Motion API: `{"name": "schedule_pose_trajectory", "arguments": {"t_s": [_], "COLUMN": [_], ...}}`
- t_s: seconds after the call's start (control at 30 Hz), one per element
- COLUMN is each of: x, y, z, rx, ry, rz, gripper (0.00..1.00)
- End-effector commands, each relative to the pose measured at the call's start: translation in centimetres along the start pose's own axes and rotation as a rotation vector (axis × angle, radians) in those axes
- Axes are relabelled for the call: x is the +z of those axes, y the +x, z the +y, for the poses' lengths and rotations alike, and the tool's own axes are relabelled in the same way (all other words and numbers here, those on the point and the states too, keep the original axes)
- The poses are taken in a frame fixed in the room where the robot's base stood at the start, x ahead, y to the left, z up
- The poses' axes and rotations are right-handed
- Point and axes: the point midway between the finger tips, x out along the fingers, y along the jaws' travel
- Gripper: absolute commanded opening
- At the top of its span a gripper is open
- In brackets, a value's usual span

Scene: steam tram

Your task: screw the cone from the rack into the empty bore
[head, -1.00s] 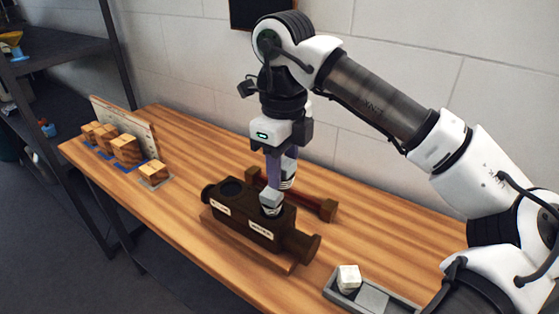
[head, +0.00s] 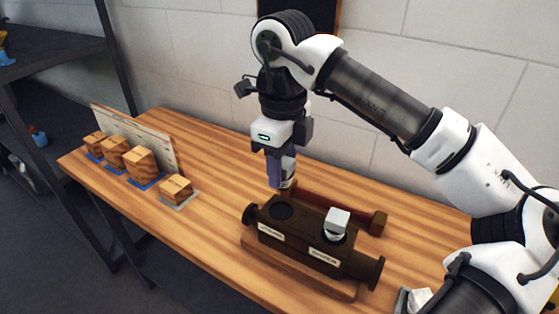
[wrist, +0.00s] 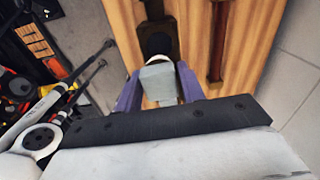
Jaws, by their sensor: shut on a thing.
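A dark brown housing (head: 300,237) lies on the bench with two bores on top. Its left bore (head: 280,211) looks dark and empty. A cone with a grey-white square head (head: 337,221) stands in the right bore. My gripper (head: 282,180) points down, above and slightly behind the left bore, apart from the housing. In the wrist view its two purple fingers close on a held cone with a grey square head (wrist: 159,84); a pale rim shows under it. A dark bore (wrist: 157,44) lies ahead of it. In the head view, the near finger mostly hides the held cone.
A dark red bar with knobbed ends (head: 350,212) lies behind the housing. A grey tray with a white piece (head: 419,298) is at the lower right, partly hidden by my arm. Several wooden blocks (head: 142,165) stand at the left before an upright board. Bench between is clear.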

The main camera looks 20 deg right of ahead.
Motion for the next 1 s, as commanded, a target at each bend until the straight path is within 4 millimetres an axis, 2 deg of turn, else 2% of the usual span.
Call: {"name": "schedule_pose_trajectory", "arguments": {"t_s": [0.37, 1.0], "x": [-0.1, 0.0], "y": [0.8, 5.2], "z": [0.0, 0.0], "rx": [0.0, 0.0], "ry": [-0.001, -0.001], "rz": [-0.001, -0.001], "gripper": [0.07, 0.07]}}
